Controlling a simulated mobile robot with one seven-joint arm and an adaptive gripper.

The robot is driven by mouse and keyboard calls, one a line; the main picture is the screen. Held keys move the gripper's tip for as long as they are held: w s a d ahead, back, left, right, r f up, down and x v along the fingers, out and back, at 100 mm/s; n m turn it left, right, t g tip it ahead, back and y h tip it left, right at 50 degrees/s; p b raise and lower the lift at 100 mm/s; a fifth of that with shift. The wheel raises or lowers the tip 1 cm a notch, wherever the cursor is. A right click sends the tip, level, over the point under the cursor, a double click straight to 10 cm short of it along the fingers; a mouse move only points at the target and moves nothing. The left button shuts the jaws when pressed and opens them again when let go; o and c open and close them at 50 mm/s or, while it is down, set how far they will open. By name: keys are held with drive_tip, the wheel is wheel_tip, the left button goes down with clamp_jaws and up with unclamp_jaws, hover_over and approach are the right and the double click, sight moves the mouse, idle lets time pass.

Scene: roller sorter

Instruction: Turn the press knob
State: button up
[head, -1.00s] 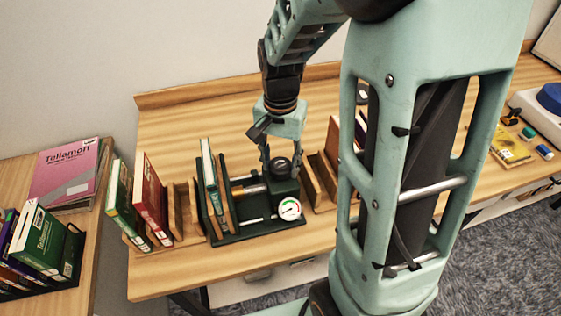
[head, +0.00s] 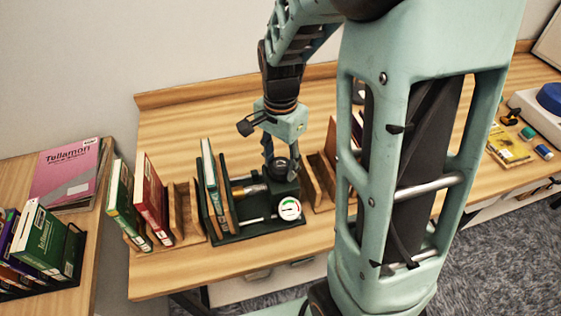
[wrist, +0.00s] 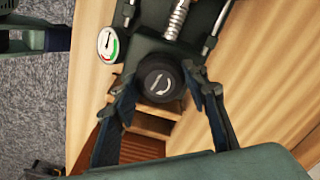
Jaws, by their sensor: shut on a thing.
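The press knob (wrist: 161,82) is a round black knob with a light curved mark on its top, at the end of the dark green press (head: 255,222). My gripper (wrist: 160,88) is shut on the knob, with one finger on each side of it in the wrist view. In the head view my gripper (head: 276,165) reaches straight down onto the knob. A round white gauge (head: 289,208) with red and green bands sits on the press's front. It also shows in the wrist view (wrist: 108,44).
Red and green books (head: 149,195) stand in a wooden rack left of the press. A wooden rack (head: 320,182) stands close on the right. A pink book (head: 66,175) lies on the side table. The desk behind the press is clear.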

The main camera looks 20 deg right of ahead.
sight(281, 163)
drive_tip(key=o, duration=1.2)
drive_tip(key=shift+c, duration=0.2)
wheel_tip(281, 163, up, 12)
drive_tip(key=shift+w, duration=0.1)
